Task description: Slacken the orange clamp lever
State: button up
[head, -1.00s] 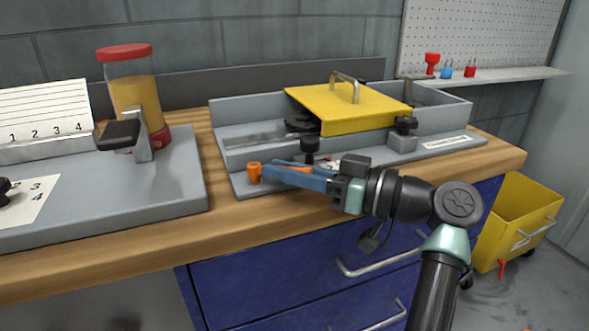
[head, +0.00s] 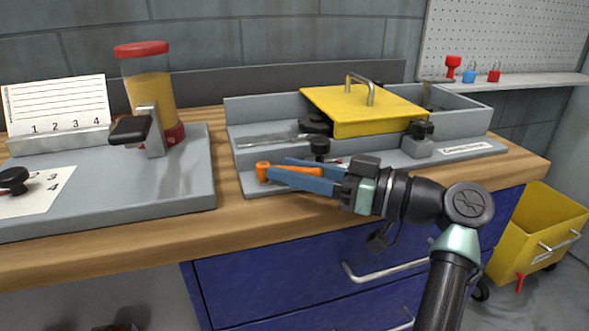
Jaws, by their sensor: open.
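The orange clamp lever (head: 264,172) is at the front left of the grey fixture base (head: 249,186). Its round orange end shows clear of my fingers, and an orange arm runs right from it between or behind them. My gripper (head: 275,172) has long blue fingers that point left along the lever. The fingers stand apart, with orange showing between them. My gripper is open around or just above the lever; I cannot tell whether a finger touches it.
A yellow cover (head: 365,106) with a handle sits on the fixture, with black knobs (head: 320,148) near it. A grey plate with a black-handled lever (head: 131,130) and a red-lidded jar (head: 150,90) stands left. A yellow bin (head: 530,235) is on the floor right.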

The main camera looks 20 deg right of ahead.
jog(key=p+v, duration=0.2)
jog(key=v, duration=1.1)
dwell(0.4)
